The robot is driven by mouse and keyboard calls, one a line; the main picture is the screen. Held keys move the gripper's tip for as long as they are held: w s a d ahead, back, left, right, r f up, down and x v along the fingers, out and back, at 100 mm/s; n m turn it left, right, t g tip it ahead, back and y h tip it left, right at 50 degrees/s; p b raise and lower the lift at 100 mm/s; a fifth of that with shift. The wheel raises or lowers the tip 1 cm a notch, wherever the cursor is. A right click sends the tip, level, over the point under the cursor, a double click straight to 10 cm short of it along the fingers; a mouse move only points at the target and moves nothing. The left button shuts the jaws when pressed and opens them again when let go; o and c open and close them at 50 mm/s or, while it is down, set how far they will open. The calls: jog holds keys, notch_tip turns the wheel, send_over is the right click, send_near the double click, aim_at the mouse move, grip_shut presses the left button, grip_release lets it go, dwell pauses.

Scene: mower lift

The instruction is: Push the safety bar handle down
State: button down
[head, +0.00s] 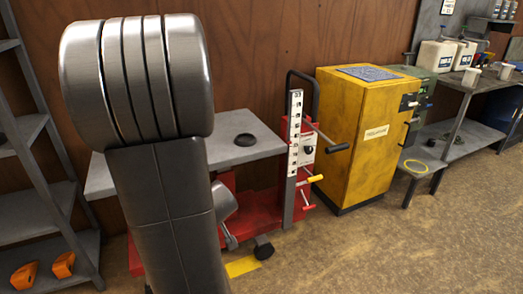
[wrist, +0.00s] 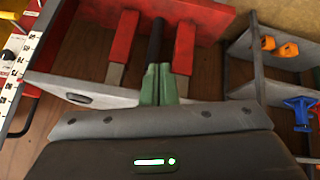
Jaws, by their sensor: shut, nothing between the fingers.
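The mower lift stands against the wall in the head view, with a red base (head: 285,207) and a grey platform (head: 228,150). In the wrist view a black bar (wrist: 156,40) runs between two red arms (wrist: 186,48) of the lift; it looks like the safety bar handle, but I cannot be sure. My gripper (wrist: 163,70) is shut and empty, its green fingers pointing at the bar's near end. The fingertips overlap the bar in the picture; I cannot tell whether they touch it. My arm hides much of the lift in the head view.
The lift's post bears a white scale (head: 295,130) and levers with black (head: 337,148), yellow (head: 315,178) and red (head: 308,207) ends. A yellow cabinet (head: 355,140) stands to its right. A grey shelf rack (head: 45,160) stands at left. The floor in front is clear.

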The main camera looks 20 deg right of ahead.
jog(key=w+a+f+n+y+b, duration=0.3)
jog(key=a+f+y, duration=0.2)
jog(key=a+f, duration=0.2)
jog(key=w+a+f+n+y+b, duration=0.3)
jog(key=w+a+f+y+b, duration=0.1)
jog(key=a+f, duration=0.4)
jog(key=shift+f+t+y, duration=0.3)
jog(key=shift+y, duration=0.1)
jog(key=shift+w, duration=0.1)
